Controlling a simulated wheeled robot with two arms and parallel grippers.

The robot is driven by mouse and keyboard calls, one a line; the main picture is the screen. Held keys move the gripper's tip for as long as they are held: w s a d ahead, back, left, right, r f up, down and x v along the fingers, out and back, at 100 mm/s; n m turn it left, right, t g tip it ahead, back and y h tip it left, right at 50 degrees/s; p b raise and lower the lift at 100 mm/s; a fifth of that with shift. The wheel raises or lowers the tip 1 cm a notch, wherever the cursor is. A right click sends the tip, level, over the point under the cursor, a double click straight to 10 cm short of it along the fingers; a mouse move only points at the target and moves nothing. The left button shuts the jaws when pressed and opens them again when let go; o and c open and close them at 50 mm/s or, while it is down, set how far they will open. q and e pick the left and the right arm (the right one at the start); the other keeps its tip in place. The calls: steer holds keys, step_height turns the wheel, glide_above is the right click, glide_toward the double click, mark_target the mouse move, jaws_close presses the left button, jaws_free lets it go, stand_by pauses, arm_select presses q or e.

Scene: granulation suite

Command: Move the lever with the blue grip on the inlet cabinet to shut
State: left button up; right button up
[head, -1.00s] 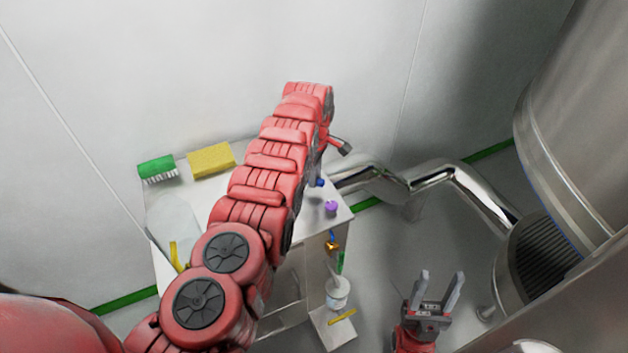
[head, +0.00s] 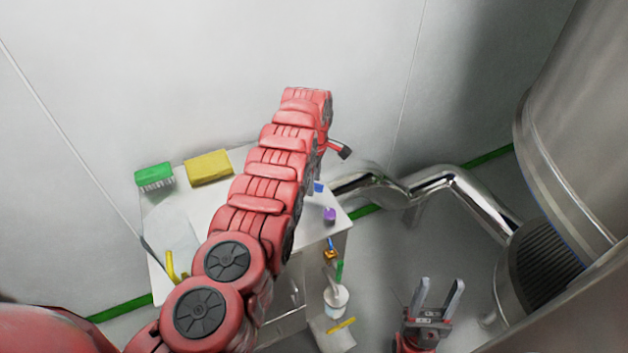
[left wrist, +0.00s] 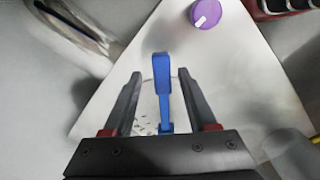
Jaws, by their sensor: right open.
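The lever with the blue grip (left wrist: 162,80) stands up from the pale top of the inlet cabinet (left wrist: 225,75) in the left wrist view. My left gripper (left wrist: 159,73) is open, with one finger on each side of the blue grip and a visible gap on both sides. In the head view, my left arm hides most of the lever; only a small blue part (head: 318,187) shows. The cabinet top (head: 205,205) is partly covered by that arm. My right gripper (head: 438,285) is open and empty, away to the right of the cabinet.
A purple knob (head: 329,215) sits near the lever. A green brush (head: 154,176) and a yellow sponge (head: 208,168) lie at the back of the cabinet top. A shiny pipe (head: 440,178) runs right from the cabinet to a large steel vessel (head: 565,140). A white container (head: 336,299) stands lower in front.

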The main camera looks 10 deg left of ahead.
arm_select(q)
steer(key=shift+d+r, duration=0.1)
steer(key=shift+r, duration=0.45)
step_height(320, 180, up, 16)
steer(key=p, duration=0.3)
steer(key=shift+r, duration=0.15)
